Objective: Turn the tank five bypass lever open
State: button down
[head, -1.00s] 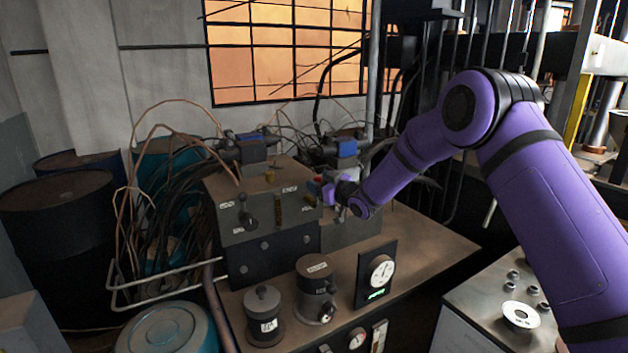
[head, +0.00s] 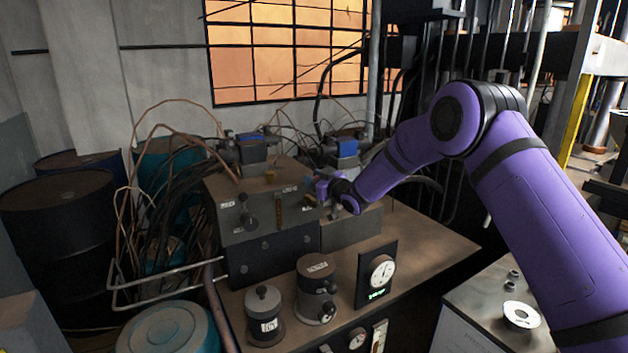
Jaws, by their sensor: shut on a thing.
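The dark metal valve block (head: 285,205) stands on the bench at the middle of the head view. My gripper (head: 322,190) is at the block's upper right end, shut on a small lever there. The lever is mostly hidden by the jaws, so its angle cannot be seen. The labels are too small to read, so I cannot confirm that it is the tank five bypass lever. Another lever with a dark round hub (head: 249,222) is on the block's left front face, clear of my gripper.
Two dark cylindrical pots (head: 263,318) (head: 318,288) and a gauge panel (head: 376,273) stand in front of the block. Cables and copper tubes (head: 128,215) crowd its left. The bench right of the block is mostly clear.

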jog(key=shift+w+d, duration=0.1)
jog(key=shift+d, duration=0.05)
jog(key=w+d+f+m+t, duration=0.2)
jog(key=d+f+m, duration=0.2)
jog(key=m, duration=0.6)
jog(key=w+d+f+m+t+h, duration=0.1)
jog(key=f+m, duration=0.4)
jog(key=m, duration=0.5)
jog(key=shift+w+d+t+h, duration=0.3)
jog(key=shift+w+d+t, duration=0.2)
jog(key=shift+w+d, duration=0.7)
jog(key=shift+s+d+f, duration=0.1)
jog(key=shift+s+d, duration=0.05)
jog(key=c, duration=0.8)
grip_release()
